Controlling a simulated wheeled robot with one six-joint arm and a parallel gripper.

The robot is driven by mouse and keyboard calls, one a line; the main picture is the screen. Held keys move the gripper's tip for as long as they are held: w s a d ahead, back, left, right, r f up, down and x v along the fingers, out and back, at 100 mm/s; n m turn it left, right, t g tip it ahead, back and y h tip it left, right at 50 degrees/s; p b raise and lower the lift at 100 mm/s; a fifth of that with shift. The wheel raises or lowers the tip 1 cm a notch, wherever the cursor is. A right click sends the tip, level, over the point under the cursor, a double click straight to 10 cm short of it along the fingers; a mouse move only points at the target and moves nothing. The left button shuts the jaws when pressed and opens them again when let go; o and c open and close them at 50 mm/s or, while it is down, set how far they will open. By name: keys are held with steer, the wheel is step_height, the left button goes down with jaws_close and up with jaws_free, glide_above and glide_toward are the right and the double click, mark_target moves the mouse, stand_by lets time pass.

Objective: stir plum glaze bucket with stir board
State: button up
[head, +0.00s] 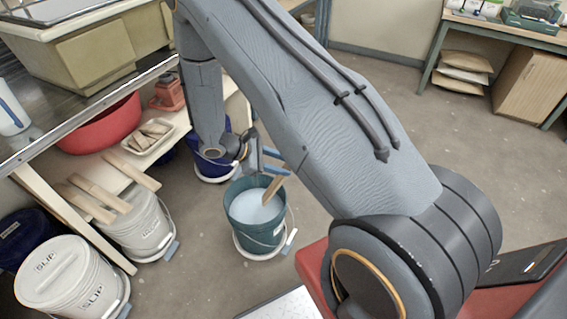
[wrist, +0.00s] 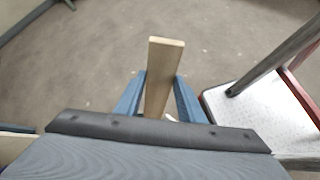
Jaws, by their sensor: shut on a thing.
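My gripper (head: 270,161) is shut on a wooden stir board (head: 271,190). A dark blue bucket (head: 214,172) stands behind the teal one, partly covered by my arm. I cannot read any label that marks one as plum.
Two white lidded buckets, one marked SLIP (head: 62,268), stand at left, with wooden boards (head: 92,200) near the other. A red basin (head: 100,125) and a tray (head: 149,138) sit on the low shelf. The floor (head: 400,140) right of my arm is open.

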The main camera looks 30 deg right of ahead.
mark_target(269, 191)
steer(key=shift+w+a+f+b, duration=0.7)
steer(key=shift+w+f+b, duration=0.5)
steer(key=shift+f+b, duration=1.85)
steer(key=shift+w+a+f+b, duration=0.75)
steer(key=shift+w+f+b, duration=0.5)
steer(key=shift+f+b, duration=1.7)
steer(key=shift+w+a+f+b, duration=0.7)
steer(key=shift+w+f+b, duration=0.95)
steer(key=shift+f, duration=2.35)
steer(key=shift+s+b, duration=0.4)
steer(key=shift+s, duration=0.05)
